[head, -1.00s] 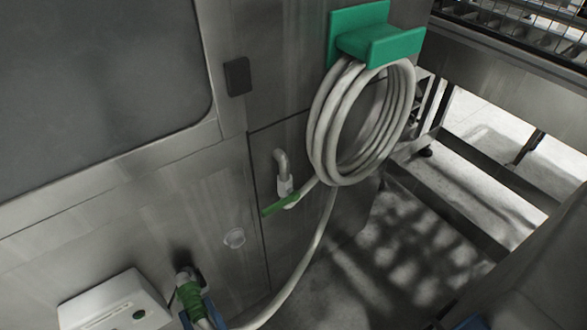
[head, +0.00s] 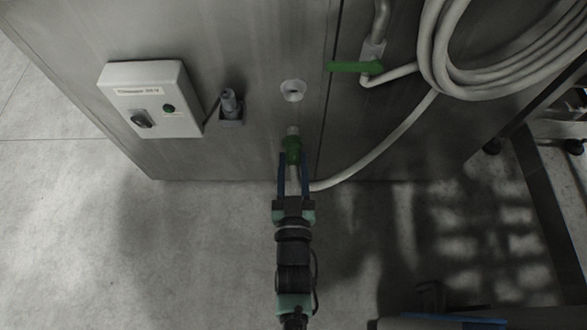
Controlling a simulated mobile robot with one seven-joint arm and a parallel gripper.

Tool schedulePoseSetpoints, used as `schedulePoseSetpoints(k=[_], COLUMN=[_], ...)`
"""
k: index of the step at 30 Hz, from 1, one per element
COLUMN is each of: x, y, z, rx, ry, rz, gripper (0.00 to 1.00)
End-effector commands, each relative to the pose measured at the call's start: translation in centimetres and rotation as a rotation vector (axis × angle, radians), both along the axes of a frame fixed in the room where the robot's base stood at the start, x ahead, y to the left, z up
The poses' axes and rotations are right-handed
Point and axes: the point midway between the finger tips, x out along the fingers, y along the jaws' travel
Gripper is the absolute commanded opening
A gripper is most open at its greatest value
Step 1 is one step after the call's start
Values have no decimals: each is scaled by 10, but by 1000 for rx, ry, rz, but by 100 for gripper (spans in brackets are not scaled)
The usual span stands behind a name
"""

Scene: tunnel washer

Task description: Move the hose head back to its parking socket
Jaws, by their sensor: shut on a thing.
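The hose head (head: 292,148) has a green grip and a short grey tip pointing up toward the steel panel. My gripper (head: 293,158) is shut on it, with a blue finger on each side. A small white round socket (head: 292,90), which looks like the parking socket, is on the panel just above the hose head in the picture. The tip and the socket are apart. The pale hose (head: 385,147) runs from the hose head right and up to the coil (head: 450,60). A grey fitting (head: 230,108) on the panel, left of the socket, is empty.
A white control box (head: 152,100) with a knob and green button is on the panel at left. A pipe with a green valve lever (head: 350,67) is at upper right. Open floor (head: 90,240) lies at lower left.

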Motion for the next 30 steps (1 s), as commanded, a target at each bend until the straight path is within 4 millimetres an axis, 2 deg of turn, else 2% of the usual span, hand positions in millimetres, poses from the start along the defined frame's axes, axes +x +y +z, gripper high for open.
schedulePoseSetpoints(k=[30], x=[47], y=[0], z=[0], rx=[0], ry=[-2], rz=[0], gripper=[0])
